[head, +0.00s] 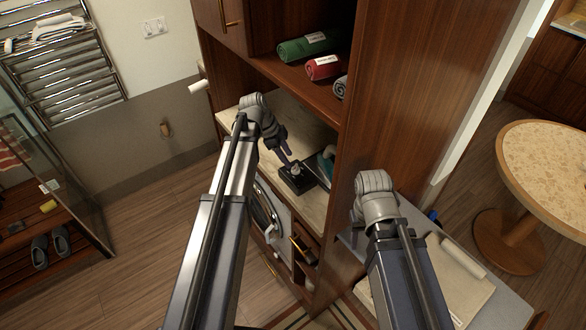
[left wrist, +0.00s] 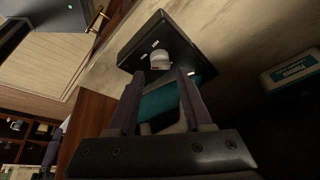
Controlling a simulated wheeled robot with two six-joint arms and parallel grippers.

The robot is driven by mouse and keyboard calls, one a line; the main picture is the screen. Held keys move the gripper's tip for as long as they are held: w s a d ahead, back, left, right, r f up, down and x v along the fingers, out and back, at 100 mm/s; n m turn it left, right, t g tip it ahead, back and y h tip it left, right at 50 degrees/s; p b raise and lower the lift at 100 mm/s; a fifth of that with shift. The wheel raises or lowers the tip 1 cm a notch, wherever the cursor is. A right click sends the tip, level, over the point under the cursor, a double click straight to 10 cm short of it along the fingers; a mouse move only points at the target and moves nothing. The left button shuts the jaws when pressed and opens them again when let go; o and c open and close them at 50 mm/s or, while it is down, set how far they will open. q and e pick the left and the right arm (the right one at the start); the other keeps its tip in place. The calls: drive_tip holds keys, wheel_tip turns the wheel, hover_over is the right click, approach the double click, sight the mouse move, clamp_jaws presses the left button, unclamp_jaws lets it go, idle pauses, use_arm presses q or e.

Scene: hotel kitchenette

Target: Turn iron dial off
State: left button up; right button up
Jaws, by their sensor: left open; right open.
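A black box (head: 297,177) with a pale round dial (head: 295,171) on top sits on the counter inside the wooden cabinet. In the left wrist view the black box (left wrist: 140,38) carries the white dial (left wrist: 160,60), just beyond my fingertips. A teal iron (head: 327,164) stands beside the box in the head view; its teal part (left wrist: 157,100) shows between and behind my fingers. My left gripper (head: 287,156) is open and empty, close to the dial and apart from it. My right arm's wrist shows at the cabinet's right panel; its fingers are hidden.
Rolled green (head: 308,46) and red (head: 323,67) towels lie on the shelf above the counter. A tall wooden panel (head: 390,100) closes the cabinet's right side. A round table (head: 550,165) stands far right.

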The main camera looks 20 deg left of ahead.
sight(294, 167)
use_arm(q)
drive_tip(key=b+x, duration=0.4)
drive_tip(key=x, duration=0.1)
drive_tip(key=shift+f, duration=0.2)
drive_tip(key=shift+c, duration=0.2)
clamp_jaws()
